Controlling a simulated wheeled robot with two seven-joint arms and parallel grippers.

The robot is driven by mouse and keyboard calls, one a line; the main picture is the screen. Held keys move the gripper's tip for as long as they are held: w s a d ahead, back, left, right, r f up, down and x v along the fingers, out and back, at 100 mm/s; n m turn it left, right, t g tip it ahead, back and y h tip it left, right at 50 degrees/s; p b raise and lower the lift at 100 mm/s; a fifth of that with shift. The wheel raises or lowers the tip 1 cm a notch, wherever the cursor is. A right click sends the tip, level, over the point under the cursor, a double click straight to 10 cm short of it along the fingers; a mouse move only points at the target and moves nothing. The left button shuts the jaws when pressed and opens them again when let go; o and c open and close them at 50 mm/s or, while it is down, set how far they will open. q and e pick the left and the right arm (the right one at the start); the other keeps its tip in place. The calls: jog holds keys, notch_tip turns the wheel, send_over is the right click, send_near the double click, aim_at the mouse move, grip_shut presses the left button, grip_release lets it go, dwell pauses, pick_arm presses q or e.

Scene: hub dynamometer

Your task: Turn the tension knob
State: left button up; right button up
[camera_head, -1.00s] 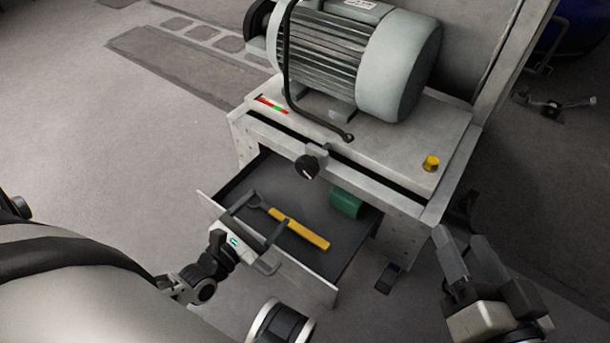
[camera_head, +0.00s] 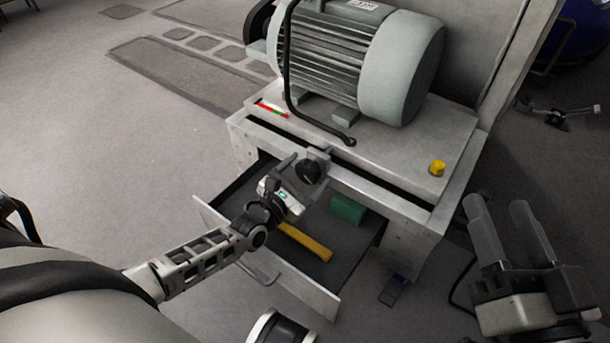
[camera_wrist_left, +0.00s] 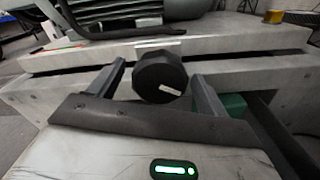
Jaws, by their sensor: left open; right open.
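The tension knob (camera_head: 308,171) is a black round knob with a white mark, on the front of the grey machine stand. In the left wrist view the knob (camera_wrist_left: 160,77) sits between the fingers of my left gripper (camera_wrist_left: 160,85), with a gap visible on both sides. In the head view my left gripper (camera_head: 300,172) is open at the knob, above the open drawer. My right gripper (camera_head: 505,225) is open and empty, to the right of the stand and away from the knob.
A large grey motor (camera_head: 355,60) stands on the stand top (camera_head: 400,150). A yellow button (camera_head: 437,168) is at its right. The open drawer (camera_head: 320,296) below holds a yellow-handled tool (camera_head: 303,243) and a green block (camera_head: 347,209). A black lever (camera_head: 287,70) rises before the motor.

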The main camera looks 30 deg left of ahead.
pick_arm(q)
jog(key=c, duration=1)
jog(key=shift+m, duration=0.3)
